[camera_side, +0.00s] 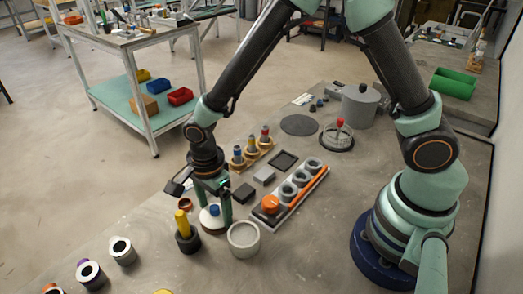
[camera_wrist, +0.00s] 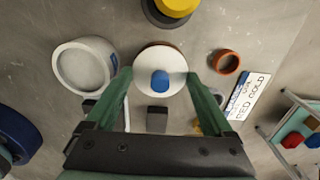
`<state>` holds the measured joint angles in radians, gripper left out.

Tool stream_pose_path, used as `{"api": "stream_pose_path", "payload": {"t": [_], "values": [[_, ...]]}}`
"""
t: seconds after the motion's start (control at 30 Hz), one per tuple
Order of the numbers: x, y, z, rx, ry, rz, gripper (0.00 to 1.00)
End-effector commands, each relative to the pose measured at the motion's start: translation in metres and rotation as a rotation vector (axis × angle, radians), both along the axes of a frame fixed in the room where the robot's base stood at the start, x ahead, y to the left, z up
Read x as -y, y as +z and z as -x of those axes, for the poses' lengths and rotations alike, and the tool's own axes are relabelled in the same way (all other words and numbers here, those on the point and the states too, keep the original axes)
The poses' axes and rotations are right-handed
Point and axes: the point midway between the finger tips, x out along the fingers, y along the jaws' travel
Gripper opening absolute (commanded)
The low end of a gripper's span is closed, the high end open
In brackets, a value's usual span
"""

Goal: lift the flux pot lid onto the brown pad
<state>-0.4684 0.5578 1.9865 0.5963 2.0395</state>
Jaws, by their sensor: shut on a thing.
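The flux pot lid is a white disc with a blue knob (camera_side: 214,210); it also shows in the wrist view (camera_wrist: 160,62). My gripper (camera_side: 212,218) is shut on the lid, its two green fingers at opposite sides of the rim. A thin brown edge, apparently the brown pad (camera_wrist: 158,45), shows past the lid's far rim in the wrist view; the lid hides most of it. I cannot tell whether the lid touches the pad or hangs just above it. The open white pot (camera_side: 243,239) stands to the right of the lid, grey inside; it is left of the lid in the wrist view (camera_wrist: 84,66).
A dark cup with a yellow handle (camera_side: 185,233) stands close left of the lid. A small orange-brown ring (camera_wrist: 226,62) and a printed label (camera_wrist: 248,96) lie near. A tray with nuts and an orange part (camera_side: 290,190) lies behind right.

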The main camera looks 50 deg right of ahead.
Motion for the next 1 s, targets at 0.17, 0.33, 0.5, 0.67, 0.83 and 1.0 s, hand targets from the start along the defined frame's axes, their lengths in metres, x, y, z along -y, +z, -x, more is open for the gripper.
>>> {"api": "stream_pose_path", "payload": {"t": [0.17,0.33,0.5,0.67,0.83,1.0], "values": [[0.0,-0.001,0.0,0.0,0.0,0.0,0.33],[0.0,-0.005,0.0,-0.001,0.0,0.0,0.33],[0.0,-0.01,0.0,-0.001,0.0,0.0,0.33],[0.0,-0.01,0.0,0.0,0.0,0.0,0.33],[0.0,-0.01,0.0,0.0,0.0,0.0,0.33],[0.0,-0.01,0.0,0.0,0.0,0.0,1.0]]}}
